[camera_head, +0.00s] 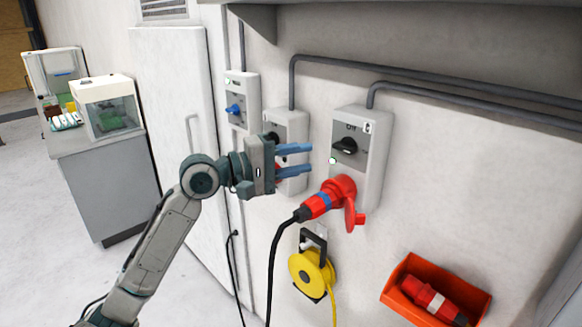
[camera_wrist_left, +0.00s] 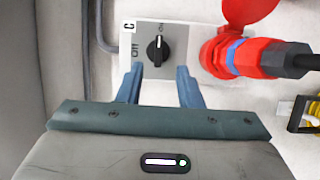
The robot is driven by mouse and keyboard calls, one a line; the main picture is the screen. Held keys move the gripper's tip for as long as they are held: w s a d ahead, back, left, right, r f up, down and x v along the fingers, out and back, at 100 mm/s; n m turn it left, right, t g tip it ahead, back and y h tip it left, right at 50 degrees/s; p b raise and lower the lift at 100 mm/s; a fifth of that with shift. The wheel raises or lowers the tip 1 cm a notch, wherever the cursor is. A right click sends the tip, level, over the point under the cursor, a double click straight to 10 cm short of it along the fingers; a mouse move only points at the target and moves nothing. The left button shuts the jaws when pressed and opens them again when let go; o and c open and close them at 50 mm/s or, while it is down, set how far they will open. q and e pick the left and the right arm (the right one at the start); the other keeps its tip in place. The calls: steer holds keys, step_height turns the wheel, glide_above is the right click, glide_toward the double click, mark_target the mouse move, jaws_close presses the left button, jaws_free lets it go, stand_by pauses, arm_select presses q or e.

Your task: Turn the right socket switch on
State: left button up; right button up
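The right socket box (camera_head: 375,150) is a grey wall unit with a black rotary switch (camera_head: 345,147) above a red plug (camera_head: 325,198). The wrist view shows the same switch (camera_wrist_left: 158,49) beside "Off" and "On" labels; its handle lies along the line toward "On". My left gripper (camera_head: 308,160) is open, its two blue fingers apart and empty. In the wrist view its fingertips (camera_wrist_left: 160,68) lie either side of the switch's line, just short of the knob and apparently not touching it. My right gripper is not in view.
Two more wall units stand left of it: a middle box (camera_head: 297,125), partly hidden by my gripper, and one with a blue knob (camera_head: 234,109). A yellow cable reel (camera_head: 311,272) and an orange bin (camera_head: 396,297) hang below. Conduits run along the wall.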

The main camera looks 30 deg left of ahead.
arm_select(q)
steer(key=shift+v, duration=0.8)
